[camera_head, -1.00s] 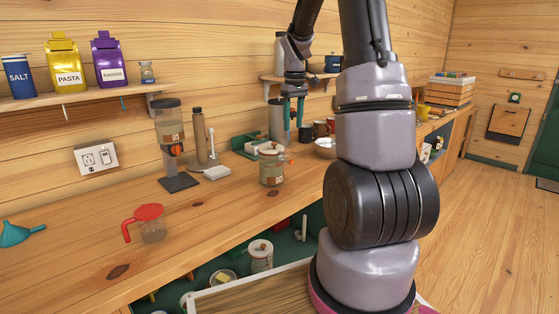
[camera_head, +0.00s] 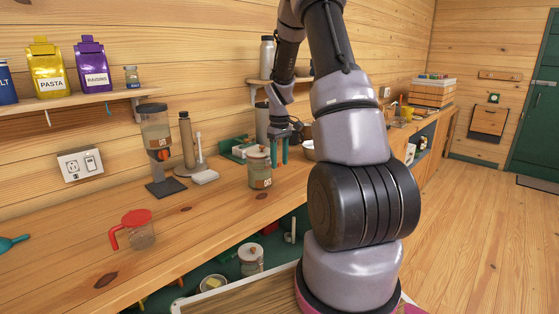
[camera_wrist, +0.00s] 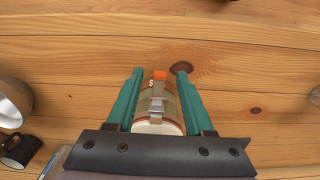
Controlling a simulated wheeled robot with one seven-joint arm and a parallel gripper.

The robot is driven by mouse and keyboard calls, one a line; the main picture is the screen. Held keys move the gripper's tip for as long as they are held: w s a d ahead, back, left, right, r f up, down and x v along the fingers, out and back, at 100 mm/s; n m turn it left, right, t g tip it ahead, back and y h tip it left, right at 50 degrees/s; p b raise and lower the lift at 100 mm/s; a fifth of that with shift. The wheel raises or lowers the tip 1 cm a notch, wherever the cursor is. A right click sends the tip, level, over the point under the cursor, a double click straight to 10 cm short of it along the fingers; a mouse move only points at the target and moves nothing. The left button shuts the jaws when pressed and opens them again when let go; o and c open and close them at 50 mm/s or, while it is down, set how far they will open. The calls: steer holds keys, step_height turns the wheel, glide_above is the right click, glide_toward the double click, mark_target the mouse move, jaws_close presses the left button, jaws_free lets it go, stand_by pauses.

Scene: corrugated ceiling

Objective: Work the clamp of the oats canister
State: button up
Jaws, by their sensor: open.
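The oats canister (camera_head: 260,171) stands upright on the wooden counter, a clear jar with a pale lid and a reddish knob. Its label is too small to read fully. In the wrist view the canister (camera_wrist: 152,88) lies between my fingers, with a metal clamp (camera_wrist: 157,105) on the side facing the camera. I cannot tell whether the clamp is fastened. My gripper (camera_head: 279,152) is open, its teal fingers pointing down just right of the canister in the head view. In the wrist view my gripper (camera_wrist: 160,70) straddles the canister with visible gaps.
A grain dispenser (camera_head: 156,135), a brown bottle (camera_head: 187,142) and a red-lidded measuring jug (camera_head: 139,232) stand to the left on the counter (camera_head: 80,262). A similar jar (camera_head: 251,260) is on the shelf below. A bowl (camera_wrist: 12,102) and dark mug (camera_wrist: 20,149) sit left in the wrist view.

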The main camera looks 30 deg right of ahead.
steer(key=shift+c, duration=0.3)
jaws_close()
